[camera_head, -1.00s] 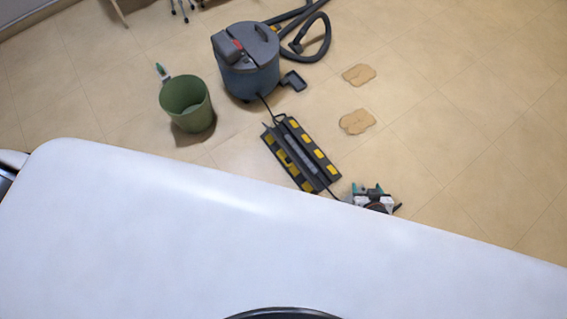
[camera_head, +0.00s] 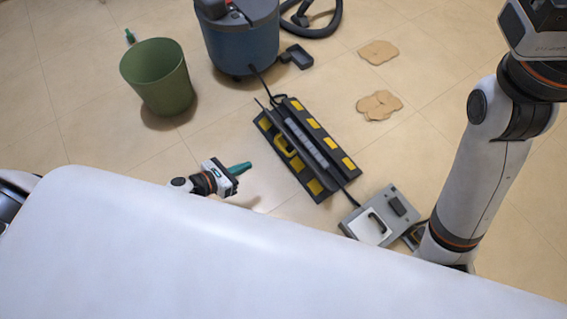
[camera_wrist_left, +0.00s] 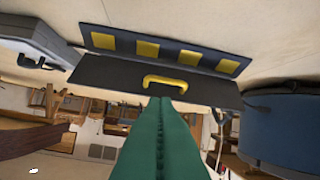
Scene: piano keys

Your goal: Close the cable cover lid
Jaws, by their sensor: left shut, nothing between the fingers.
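The black and yellow cable cover (camera_head: 335,150) lies on the floor, with a grey cable in its open channel. Its lid (camera_head: 272,132) is open along the channel's left side, with a yellow handle (camera_head: 286,146). The lid (camera_wrist_left: 110,75) faces the left wrist camera as a dark panel, its yellow handle (camera_wrist_left: 165,82) in the middle. My left gripper (camera_head: 248,166), with green fingers, is left of the lid and apart from it in the head view. In the wrist view its shut, empty fingertips (camera_wrist_left: 160,98) appear just below the handle. My right gripper's fingers are out of view.
A grey device (camera_head: 385,215) stands at the cover's near end. A blue vacuum (camera_head: 242,45) stands beyond the far end, with a green bin (camera_head: 160,78) to its left. Brown patches (camera_head: 379,105) lie on the floor at right.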

